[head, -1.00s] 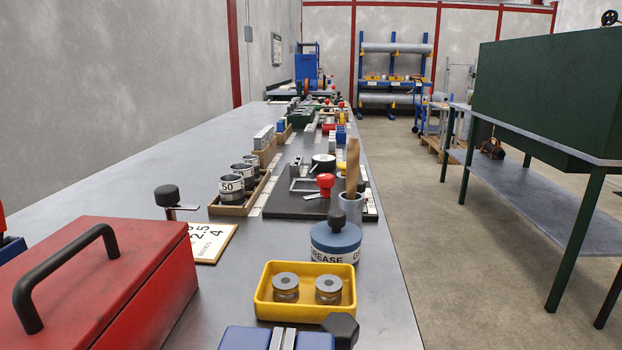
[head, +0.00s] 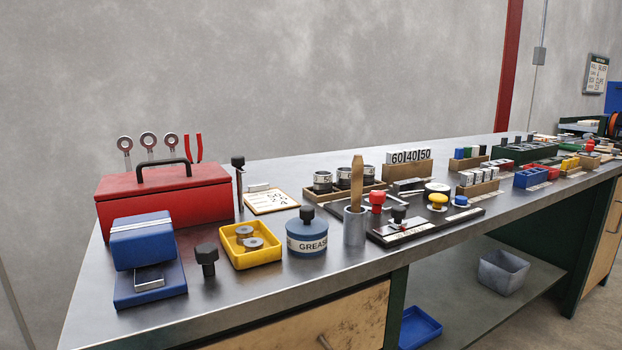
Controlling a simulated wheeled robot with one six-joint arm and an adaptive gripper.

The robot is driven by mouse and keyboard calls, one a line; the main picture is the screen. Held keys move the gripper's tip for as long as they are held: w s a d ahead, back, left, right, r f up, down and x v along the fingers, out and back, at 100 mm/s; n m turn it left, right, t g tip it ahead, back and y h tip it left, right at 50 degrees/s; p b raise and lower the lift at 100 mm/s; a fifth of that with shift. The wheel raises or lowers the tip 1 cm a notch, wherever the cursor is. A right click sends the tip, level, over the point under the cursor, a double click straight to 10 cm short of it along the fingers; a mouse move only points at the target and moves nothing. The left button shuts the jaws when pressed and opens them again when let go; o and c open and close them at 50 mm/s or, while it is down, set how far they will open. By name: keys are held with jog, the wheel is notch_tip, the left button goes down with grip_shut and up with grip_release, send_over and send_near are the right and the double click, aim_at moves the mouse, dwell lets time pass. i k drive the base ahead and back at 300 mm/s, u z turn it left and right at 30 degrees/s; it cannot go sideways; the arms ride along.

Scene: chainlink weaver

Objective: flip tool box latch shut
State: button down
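The red tool box (head: 172,198) stands at the left end of the workbench in the head view. Its lid looks down, with a black handle (head: 163,162) on top. No latch can be made out on it at this size, and the blue box in front hides part of its front face. My gripper is not in view.
On the grey bench (head: 272,289) a blue hinged box (head: 140,240), a black knob (head: 207,260), a yellow tray (head: 231,254) and a blue grease tin (head: 307,238) stand close before the tool box. A clipboard (head: 272,201) lies to its right.

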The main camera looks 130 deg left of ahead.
aim_at(238, 161)
jog(key=i, duration=0.2)
jog(key=u, duration=1.55)
jog(key=i, duration=1.65)
jog(key=u, duration=3.15)
jog(key=i, duration=1.55)
